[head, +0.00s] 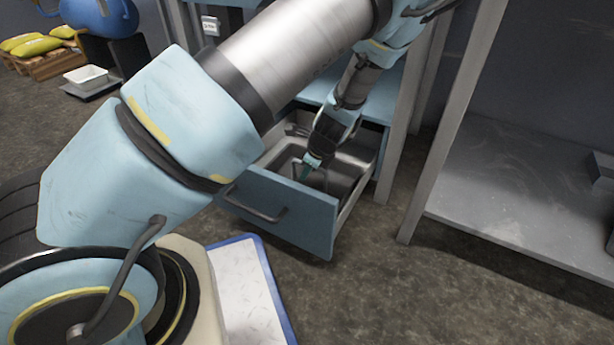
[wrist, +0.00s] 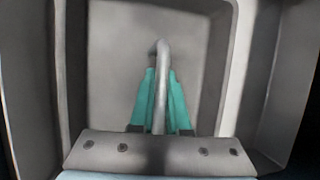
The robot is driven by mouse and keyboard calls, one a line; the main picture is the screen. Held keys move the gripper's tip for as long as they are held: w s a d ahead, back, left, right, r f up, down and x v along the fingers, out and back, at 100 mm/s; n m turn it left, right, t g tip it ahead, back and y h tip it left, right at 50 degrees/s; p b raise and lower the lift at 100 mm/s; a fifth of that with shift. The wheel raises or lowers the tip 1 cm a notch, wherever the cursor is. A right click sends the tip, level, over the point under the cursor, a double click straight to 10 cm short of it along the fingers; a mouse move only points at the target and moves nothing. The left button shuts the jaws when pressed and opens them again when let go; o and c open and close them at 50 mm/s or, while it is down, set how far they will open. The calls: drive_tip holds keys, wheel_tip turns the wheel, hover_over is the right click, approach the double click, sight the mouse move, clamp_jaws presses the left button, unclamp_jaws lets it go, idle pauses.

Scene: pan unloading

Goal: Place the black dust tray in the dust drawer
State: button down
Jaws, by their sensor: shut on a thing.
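The dust drawer (head: 300,212) is pulled open under the blue workbench, with its blue front and dark bar handle facing me. My gripper (head: 309,168) reaches down into the drawer. In the wrist view, the teal fingertips (wrist: 160,98) are shut on the upright bar handle (wrist: 162,55) of the dust tray (wrist: 110,60). The tray looks grey there, with its floor and side walls inside the drawer's walls. My fingers and arm hide part of the tray in the head view. I cannot tell whether it rests on the drawer's bottom.
A grey low shelf (head: 520,190) stands at the right, past the bench leg (head: 403,120). At the far left are yellow bags (head: 35,45) on a pallet and a white tub (head: 86,76).

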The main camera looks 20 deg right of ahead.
drive_tip(key=shift+r, duration=0.1)
drive_tip(key=c, duration=0.9)
unclamp_jaws()
drive_tip(key=p+v, duration=0.7)
drive_tip(key=v, duration=0.5)
drive_tip(key=a+r+n+g, duration=0.1)
drive_tip(key=a+r+n, duration=0.5)
drive_tip(key=a+n, duration=0.3)
drive_tip(key=s+a+r+n+g+h, duration=0.1)
drive_tip(key=a+r+n, duration=0.6)
drive_tip(key=a, duration=0.5)
drive_tip(key=a+r+n+g, duration=0.1)
drive_tip(key=a+r+n, duration=0.5)
drive_tip(key=a+n, duration=0.4)
drive_tip(key=shift+s+a+r+n, duration=0.25)
drive_tip(key=shift+a+n, duration=0.15)
drive_tip(key=shift+a, duration=0.15)
